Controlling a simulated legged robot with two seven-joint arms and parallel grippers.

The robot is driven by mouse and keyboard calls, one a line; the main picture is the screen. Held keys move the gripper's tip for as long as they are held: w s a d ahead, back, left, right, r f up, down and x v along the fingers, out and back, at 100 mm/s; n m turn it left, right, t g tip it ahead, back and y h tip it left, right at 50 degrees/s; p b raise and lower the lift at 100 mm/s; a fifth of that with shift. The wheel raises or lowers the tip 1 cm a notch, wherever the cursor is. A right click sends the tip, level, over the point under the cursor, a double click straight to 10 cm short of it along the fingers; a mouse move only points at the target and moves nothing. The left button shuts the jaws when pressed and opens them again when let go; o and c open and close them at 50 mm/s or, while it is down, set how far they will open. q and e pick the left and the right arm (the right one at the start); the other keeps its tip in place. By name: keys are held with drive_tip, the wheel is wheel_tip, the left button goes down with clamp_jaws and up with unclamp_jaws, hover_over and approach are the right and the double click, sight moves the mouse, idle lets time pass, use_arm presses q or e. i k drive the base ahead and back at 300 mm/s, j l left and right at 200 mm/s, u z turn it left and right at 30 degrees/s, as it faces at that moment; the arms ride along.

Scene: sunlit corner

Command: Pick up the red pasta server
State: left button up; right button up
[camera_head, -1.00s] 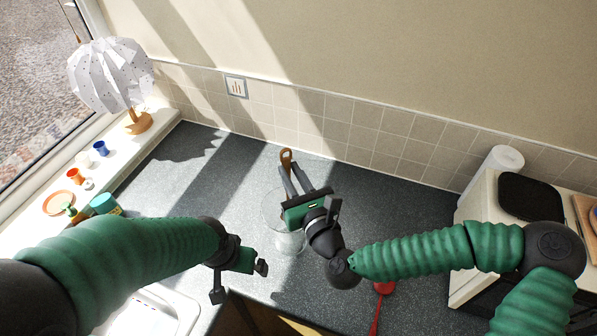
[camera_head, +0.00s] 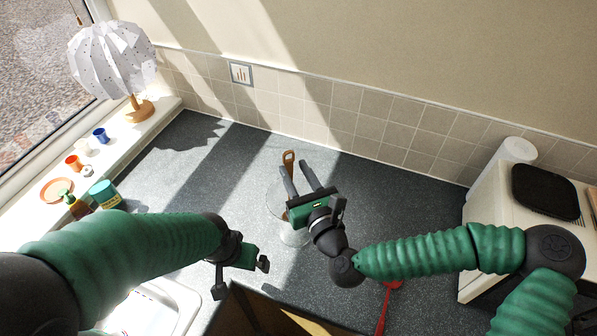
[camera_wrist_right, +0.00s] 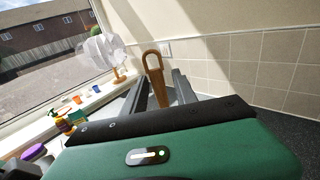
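The red pasta server (camera_head: 384,308) lies on the dark counter, partly hidden under my right forearm in the head view. My right gripper (camera_head: 305,175) is open above a clear glass container (camera_head: 278,206), its fingers pointing towards the back wall. A brown wooden utensil with a looped handle (camera_head: 289,160) stands in the container. In the right wrist view the wooden utensil (camera_wrist_right: 154,78) shows between the two fingers, apart from them as far as I can tell. My left gripper (camera_head: 240,278) is open and empty above the front edge of the counter.
A paper roll (camera_head: 505,165) and a white cabinet with a black top item (camera_head: 545,190) stand at right. The sink (camera_head: 150,308) is at front left. The back counter is mostly clear.

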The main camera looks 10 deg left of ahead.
sight(394, 285)
drive_tip(key=k+l, duration=1)
drive_tip(key=j+z, duration=0.05)
